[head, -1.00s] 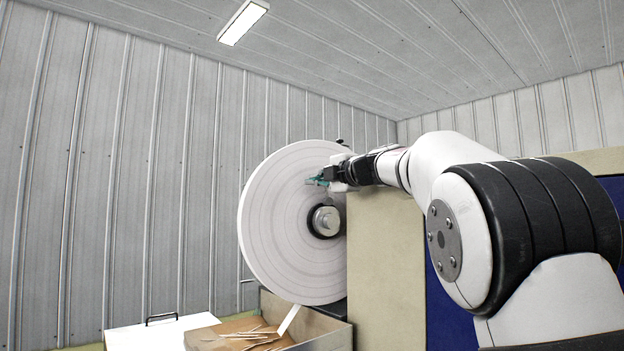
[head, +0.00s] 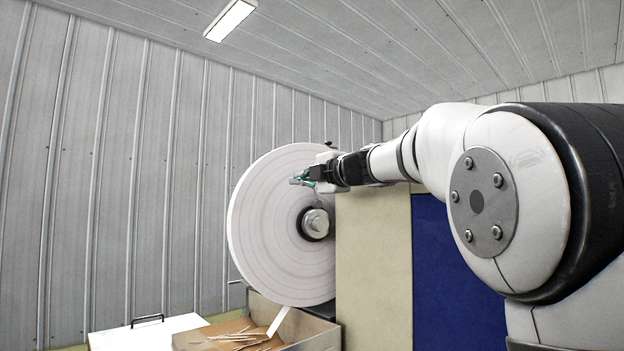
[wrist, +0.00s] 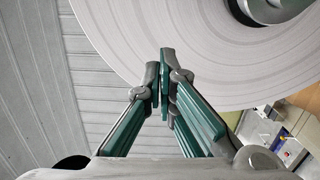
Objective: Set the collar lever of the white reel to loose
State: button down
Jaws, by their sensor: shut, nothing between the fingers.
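The white reel (head: 262,215) stands upright as a large disc left of the beige panel; it also fills the top of the wrist view (wrist: 195,40). Its hub collar (head: 315,223) is a silver knob in a dark ring; part of it shows at the top right of the wrist view (wrist: 268,8). A thin grey piece rises from the collar toward my gripper; I cannot tell if it is the lever or its setting. My gripper (head: 296,180) is in front of the reel's face, above the collar. In the wrist view its green-padded fingertips (wrist: 164,75) are together and empty.
A beige panel (head: 372,270) and a blue panel (head: 455,270) stand right of the reel, below my arm. An open box (head: 322,333) with several thin sticks (head: 235,337) sits below the reel. A white lid or case (head: 150,333) with a black handle lies left of it.

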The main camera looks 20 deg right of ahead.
jog(key=v, duration=0.4)
jog(key=shift+s+d, duration=0.1)
jog(key=shift+s, duration=0.2)
jog(key=d+r+m+t+h+b, duration=0.4)
jog(key=d+r+m+h+b, duration=0.5)
jog(key=d+h, duration=0.25)
jog(key=s+a+f+n+g+y+b, duration=0.1)
jog(key=a+f+n+y+b, duration=0.1)
jog(key=a, duration=0.4)
jog(key=s+a+f+n+g+y+b, duration=0.1)
jog(key=a+f+n+g+y+b, duration=0.1)
jog(key=a+f+y+b, duration=0.3)
jog(key=shift+s+a+f+y, duration=0.25)
jog(key=shift+a+f+y, duration=0.3)
jog(key=shift+a, duration=0.45)
